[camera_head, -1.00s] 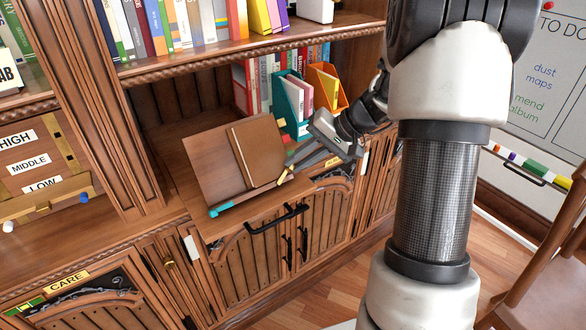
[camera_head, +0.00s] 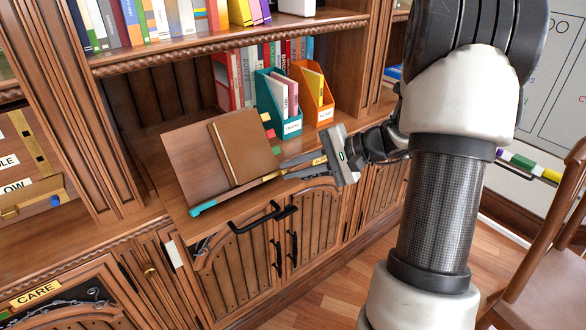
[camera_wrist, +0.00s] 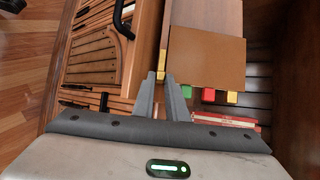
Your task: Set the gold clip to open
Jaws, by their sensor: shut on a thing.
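A wooden book stand (camera_head: 190,160) on the pulled-out shelf holds a brown book (camera_head: 240,143) that leans on it. Along the stand's front ledge lie a teal clip (camera_head: 203,208) at the left end and the gold clip (camera_head: 270,177) at the right. My gripper (camera_head: 284,170) reaches in from the right, its grey fingers low along the ledge and shut on the gold clip. The wrist view shows the gold clip (camera_wrist: 161,76) as a small yellow piece between the two fingertips, mostly hidden by them. The clip's exact angle is hard to tell.
Teal (camera_head: 280,105) and orange (camera_head: 315,95) file holders stand behind my gripper, with books further back. Small coloured tabs (camera_wrist: 208,95) stick out at the book's edge. A black handle (camera_head: 265,217) juts out below the stand. A wooden chair (camera_head: 545,240) is at the right.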

